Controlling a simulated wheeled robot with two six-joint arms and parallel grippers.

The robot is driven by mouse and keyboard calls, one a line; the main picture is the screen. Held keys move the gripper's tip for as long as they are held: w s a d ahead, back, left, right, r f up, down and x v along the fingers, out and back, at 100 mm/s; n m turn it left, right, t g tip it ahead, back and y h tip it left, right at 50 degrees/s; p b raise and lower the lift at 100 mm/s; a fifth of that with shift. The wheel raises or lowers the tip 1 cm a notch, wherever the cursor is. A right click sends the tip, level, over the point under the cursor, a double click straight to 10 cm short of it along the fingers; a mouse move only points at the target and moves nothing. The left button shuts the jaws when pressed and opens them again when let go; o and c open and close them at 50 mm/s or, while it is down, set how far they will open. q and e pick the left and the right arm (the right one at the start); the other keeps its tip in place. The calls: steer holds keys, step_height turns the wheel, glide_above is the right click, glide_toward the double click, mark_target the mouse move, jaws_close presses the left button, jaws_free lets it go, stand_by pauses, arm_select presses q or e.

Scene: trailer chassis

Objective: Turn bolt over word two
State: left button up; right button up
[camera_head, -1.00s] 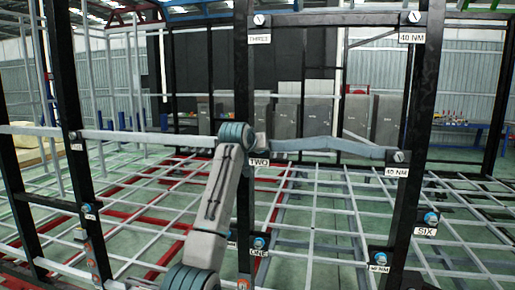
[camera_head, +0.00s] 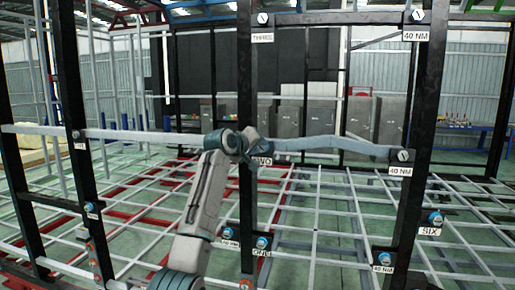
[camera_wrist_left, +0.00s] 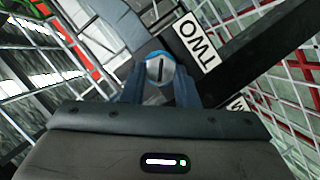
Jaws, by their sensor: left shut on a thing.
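The label TWO (camera_wrist_left: 195,43) shows upside down in the left wrist view, and partly covered in the head view (camera_head: 264,162). The bolt (camera_wrist_left: 160,69) beside it has a round pale head with a dark slot and a blue rim. My left gripper (camera_wrist_left: 160,82) has its two blue-grey fingers on either side of the bolt head and is shut on it. In the head view my left gripper (camera_head: 248,146) is at the black post (camera_head: 247,90), and hides the bolt there. My right gripper is not in view.
Other bolts sit on the frame: by THREE (camera_head: 262,18), ONE (camera_head: 262,242), SIX (camera_head: 436,218) and 40 NM labels (camera_head: 399,171). A grey-blue bar (camera_head: 330,145) runs right from the post. Grey cabinets stand behind the lattice of pale bars.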

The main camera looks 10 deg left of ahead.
arm_select(q)
steer(key=shift+r, duration=0.25)
steer(key=o, duration=1)
steer(key=shift+w+f, duration=0.15)
steer(key=b+v, duration=0.5)
steer(key=v, duration=0.5)
steer(key=shift+f+b, duration=0.15)
steer(key=shift+b, duration=0.2)
